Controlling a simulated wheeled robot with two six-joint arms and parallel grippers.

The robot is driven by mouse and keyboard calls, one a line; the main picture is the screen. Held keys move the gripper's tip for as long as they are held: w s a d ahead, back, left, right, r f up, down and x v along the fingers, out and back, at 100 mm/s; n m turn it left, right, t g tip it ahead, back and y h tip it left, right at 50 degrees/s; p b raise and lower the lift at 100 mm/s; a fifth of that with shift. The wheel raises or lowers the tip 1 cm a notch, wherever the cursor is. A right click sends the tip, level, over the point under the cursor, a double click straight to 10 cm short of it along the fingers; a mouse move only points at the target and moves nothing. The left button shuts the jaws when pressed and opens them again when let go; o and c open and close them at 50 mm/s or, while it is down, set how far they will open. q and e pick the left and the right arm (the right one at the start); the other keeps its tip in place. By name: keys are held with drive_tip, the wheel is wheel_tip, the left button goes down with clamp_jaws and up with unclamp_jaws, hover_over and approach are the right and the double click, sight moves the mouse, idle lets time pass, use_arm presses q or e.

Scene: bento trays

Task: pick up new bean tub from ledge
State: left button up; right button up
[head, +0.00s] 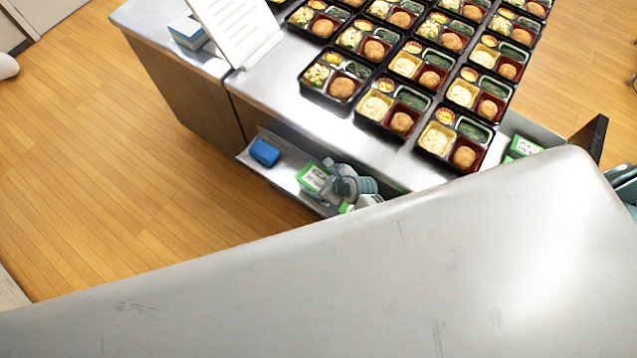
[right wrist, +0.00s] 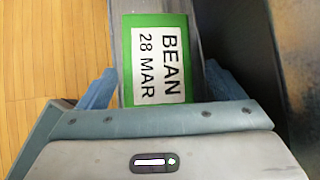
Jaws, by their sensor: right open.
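A tub with a green-edged label reading BEAN 28 MAR (right wrist: 158,57) lies straight ahead in the right wrist view. My right gripper (right wrist: 160,88) is open, with one blue finger on each side of this tub. In the head view, my right gripper (head: 338,180) is at the ledge (head: 284,178) below the counter, beside a green-and-white labelled tub (head: 312,177). The gripper partly hides the things there. Whether the fingers touch the tub cannot be told. My left gripper is not in view.
A blue object (head: 265,152) sits at the ledge's left end. Another green-labelled tub (head: 523,147) is on the right. Several filled bento trays (head: 437,161) cover the counter (head: 270,100) above, near a white sheet on a stand (head: 232,30). The lower head view is blocked.

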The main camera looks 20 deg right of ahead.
sight(320, 181)
drive_tip(key=shift+s+p+x, duration=0.25)
drive_tip(key=shift+p+x, duration=0.1)
drive_tip(key=shift+x, duration=2.1)
drive_tip(key=shift+f, duration=0.15)
drive_tip(key=c, duration=1)
drive_tip(key=shift+o, duration=0.2)
drive_tip(key=shift+r, duration=0.2)
